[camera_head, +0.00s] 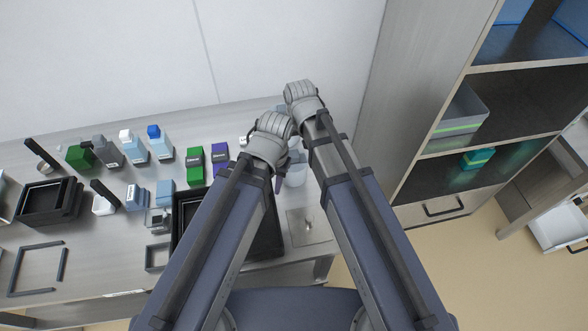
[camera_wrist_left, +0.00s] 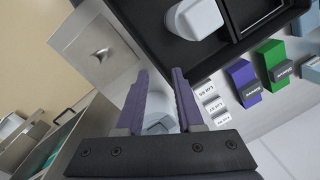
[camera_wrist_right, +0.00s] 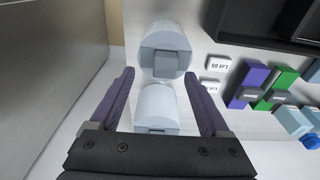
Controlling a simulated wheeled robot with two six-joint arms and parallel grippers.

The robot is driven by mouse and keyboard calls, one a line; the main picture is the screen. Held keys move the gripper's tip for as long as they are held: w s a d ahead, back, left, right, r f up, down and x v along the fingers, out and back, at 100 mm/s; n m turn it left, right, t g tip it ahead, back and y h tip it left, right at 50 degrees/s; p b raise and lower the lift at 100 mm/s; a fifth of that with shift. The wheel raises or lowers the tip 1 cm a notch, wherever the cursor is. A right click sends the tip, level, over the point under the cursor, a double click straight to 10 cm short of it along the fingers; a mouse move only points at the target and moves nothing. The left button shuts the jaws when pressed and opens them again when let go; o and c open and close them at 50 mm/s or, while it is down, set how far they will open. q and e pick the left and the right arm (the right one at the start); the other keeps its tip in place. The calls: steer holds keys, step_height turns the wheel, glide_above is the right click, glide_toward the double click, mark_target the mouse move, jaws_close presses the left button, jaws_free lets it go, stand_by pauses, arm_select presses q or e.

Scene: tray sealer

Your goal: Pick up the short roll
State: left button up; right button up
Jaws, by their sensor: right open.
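Two pale blue rolls show in the right wrist view. One roll (camera_wrist_right: 163,36) has a grey block on its face and lies beyond the fingertips. The other roll (camera_wrist_right: 156,105) lies between the lines of the open fingers; I cannot tell whether it is the short one. My right gripper (camera_wrist_right: 160,76) is open and empty above it. My left gripper (camera_wrist_left: 159,73) is open, with part of a pale blue object (camera_wrist_left: 158,112) visible between its fingers. In the head view a pale roll (camera_head: 297,172) shows beside my forearms, which hide much of that spot.
A black tray (camera_wrist_left: 225,55) holds a pale rounded object (camera_wrist_left: 195,18). White lot labels (camera_wrist_right: 217,63) and green and purple boxes (camera_wrist_right: 246,86) stand near the rolls. A tall shelf cabinet (camera_head: 415,130) borders the table's right side. A metal plate (camera_head: 310,226) lies at the front right.

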mark_target(294, 154)
steer(key=shift+w+a+f+b, duration=0.1)
steer(key=shift+a+f+b, duration=0.05)
steer(key=shift+f+b, duration=0.75)
steer(key=shift+w+a+f+b, duration=0.1)
steer(key=shift+a+f+b, duration=0.1)
steer(key=shift+f+b, duration=0.65)
steer(key=shift+w+a+f+b, duration=0.1)
steer(key=shift+a+f+b, duration=0.05)
steer(key=shift+f+b, duration=0.75)
steer(key=shift+r, duration=0.1)
steer(key=shift+c, duration=0.2)
jaws_close()
